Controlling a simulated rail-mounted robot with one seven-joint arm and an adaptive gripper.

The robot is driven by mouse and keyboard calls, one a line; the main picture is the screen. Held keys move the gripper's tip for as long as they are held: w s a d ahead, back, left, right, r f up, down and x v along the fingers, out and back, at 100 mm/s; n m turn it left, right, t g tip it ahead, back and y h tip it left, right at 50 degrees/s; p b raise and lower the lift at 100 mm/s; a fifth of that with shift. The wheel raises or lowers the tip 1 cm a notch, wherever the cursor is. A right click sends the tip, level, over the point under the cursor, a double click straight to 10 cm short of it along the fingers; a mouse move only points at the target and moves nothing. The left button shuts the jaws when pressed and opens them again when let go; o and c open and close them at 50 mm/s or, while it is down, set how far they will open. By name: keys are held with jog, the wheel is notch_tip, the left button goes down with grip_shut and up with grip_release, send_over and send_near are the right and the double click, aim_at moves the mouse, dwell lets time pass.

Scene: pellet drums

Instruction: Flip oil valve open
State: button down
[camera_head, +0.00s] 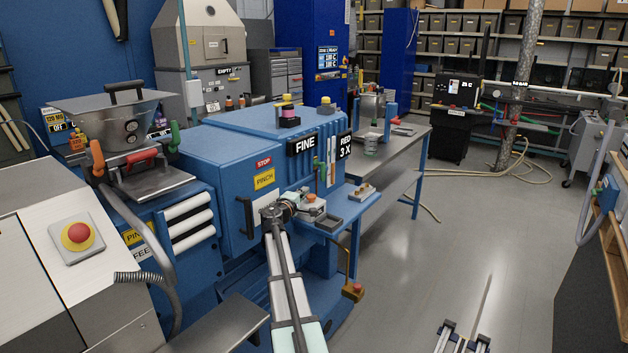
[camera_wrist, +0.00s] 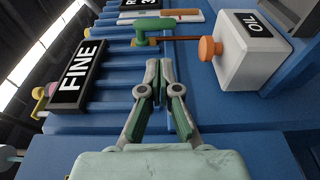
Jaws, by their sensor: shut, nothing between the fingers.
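The oil valve has a green handle (camera_wrist: 152,24) that lies roughly in line with a thin brown pipe (camera_wrist: 182,38) in the wrist view. The pipe leads right toward a white box marked OIL (camera_wrist: 250,50) with an orange knob (camera_wrist: 209,48) on its near side. My gripper (camera_wrist: 160,66) is shut and empty, its tips together just below the green handle in the picture and apart from it. In the head view my gripper (camera_head: 288,203) is at the front of the blue machine; its fingers are small there and the valve is hard to make out.
The blue machine (camera_head: 262,150) carries a black FINE sign (camera_head: 302,145), also in the wrist view (camera_wrist: 76,67), beside blue ribs. A small blue shelf (camera_head: 345,210) with loose items juts out below.

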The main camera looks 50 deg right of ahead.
aim_at(322, 175)
jog(key=p+x, duration=0.5)
jog(key=x, duration=0.7)
jog(key=shift+w+d+r, duration=0.1)
jog(key=shift+d+r, duration=0.1)
jog(key=shift+d, duration=0.1)
jog(key=shift+w+d+f+p, duration=0.15)
jog(key=shift+d+p, duration=0.2)
jog(key=shift+d, duration=0.4)
